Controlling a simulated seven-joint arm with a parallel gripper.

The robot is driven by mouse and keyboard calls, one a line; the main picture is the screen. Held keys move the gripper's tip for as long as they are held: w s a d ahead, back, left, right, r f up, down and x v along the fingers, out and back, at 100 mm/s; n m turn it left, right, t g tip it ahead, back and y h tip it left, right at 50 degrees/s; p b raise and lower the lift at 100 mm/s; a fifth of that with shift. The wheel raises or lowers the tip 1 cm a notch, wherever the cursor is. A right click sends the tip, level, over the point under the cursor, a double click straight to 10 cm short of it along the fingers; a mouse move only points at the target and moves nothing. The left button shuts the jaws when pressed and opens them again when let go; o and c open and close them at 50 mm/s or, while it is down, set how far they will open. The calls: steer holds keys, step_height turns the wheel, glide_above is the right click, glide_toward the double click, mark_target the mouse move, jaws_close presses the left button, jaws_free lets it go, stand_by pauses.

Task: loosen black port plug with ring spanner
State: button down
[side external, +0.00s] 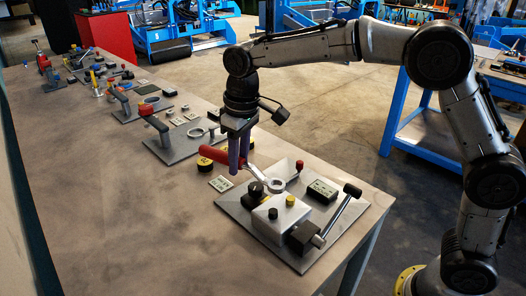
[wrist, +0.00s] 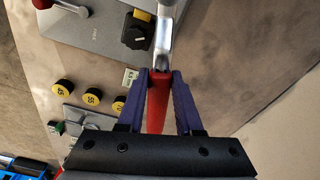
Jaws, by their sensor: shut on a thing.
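A small black knob (side external: 274,214), possibly the port plug, sits on the block beside a yellow one (side external: 291,201). The ring appears apart from it. The wrist view cuts off the ring end.
A black rotary knob (side external: 256,189) stands close to the spanner's shank; it also shows in the wrist view (wrist: 138,35). A black-ended lever (side external: 351,191) rises at the plate's right. Yellow discs (wrist: 92,97) lie nearby. Other plates with tools stand further along the table.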

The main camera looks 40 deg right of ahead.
steer(key=a, duration=0.2)
steer(key=m, duration=0.6)
glide_above(257, 186)
steer(key=a, duration=0.2)
steer(key=f, duration=0.5)
steer(key=shift+d, duration=0.25)
steer(key=shift+s+d+m+h, duration=0.2)
steer(key=shift+d+m+h, duration=0.1)
steer(key=shift+d+m, duration=0.55)
steer(key=shift+a+f, duration=0.15)
steer(key=shift+f, duration=0.8)
steer(key=c, duration=1.1)
jaws_free()
jaws_close()
